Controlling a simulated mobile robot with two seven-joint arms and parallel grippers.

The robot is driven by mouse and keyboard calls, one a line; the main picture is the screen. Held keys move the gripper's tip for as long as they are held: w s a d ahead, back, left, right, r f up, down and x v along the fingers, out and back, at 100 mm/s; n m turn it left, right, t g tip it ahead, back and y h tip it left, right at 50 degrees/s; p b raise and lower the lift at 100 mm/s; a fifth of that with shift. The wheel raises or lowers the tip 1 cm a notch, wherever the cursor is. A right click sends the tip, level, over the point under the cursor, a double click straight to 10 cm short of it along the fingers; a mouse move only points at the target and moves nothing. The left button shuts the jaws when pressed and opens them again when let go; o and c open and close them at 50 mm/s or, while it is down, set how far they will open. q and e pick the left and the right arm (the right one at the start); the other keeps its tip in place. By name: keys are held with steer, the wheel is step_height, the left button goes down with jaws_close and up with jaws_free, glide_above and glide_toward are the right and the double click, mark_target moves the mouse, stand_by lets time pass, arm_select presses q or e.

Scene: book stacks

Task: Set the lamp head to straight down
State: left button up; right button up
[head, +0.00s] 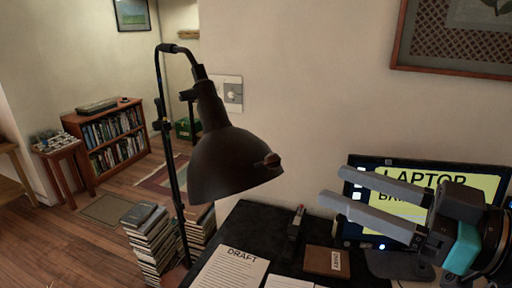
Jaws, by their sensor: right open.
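A dark lamp head (232,160) hangs from a thin dark stand (173,165) in the middle of the head view. Its shade is tilted, with the opening facing down and to the right. A small knob (268,161) sticks out on the shade's right side. My right gripper (330,200) comes in from the right. Its two grey fingers are apart and empty, pointing left toward the lamp. In the picture a clear gap separates the fingertips from the shade. My left gripper is not in view.
A black desk (245,223) below holds a DRAFT paper (232,270), a brown notebook (327,262) and a small upright holder (294,236). A laptop screen (360,178) stands behind my right gripper. Book stacks (152,243) stand on the floor at left.

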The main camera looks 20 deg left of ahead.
mark_target(265, 158)
steer(key=p+x, duration=0.6)
steer(key=x, duration=0.6)
steer(key=shift+w+a+r+p, duration=0.15)
steer(key=shift+a+p, duration=0.1)
steer(key=shift+p, duration=0.05)
steer(key=shift+x, duration=0.95)
jaws_close()
stand_by(0.4)
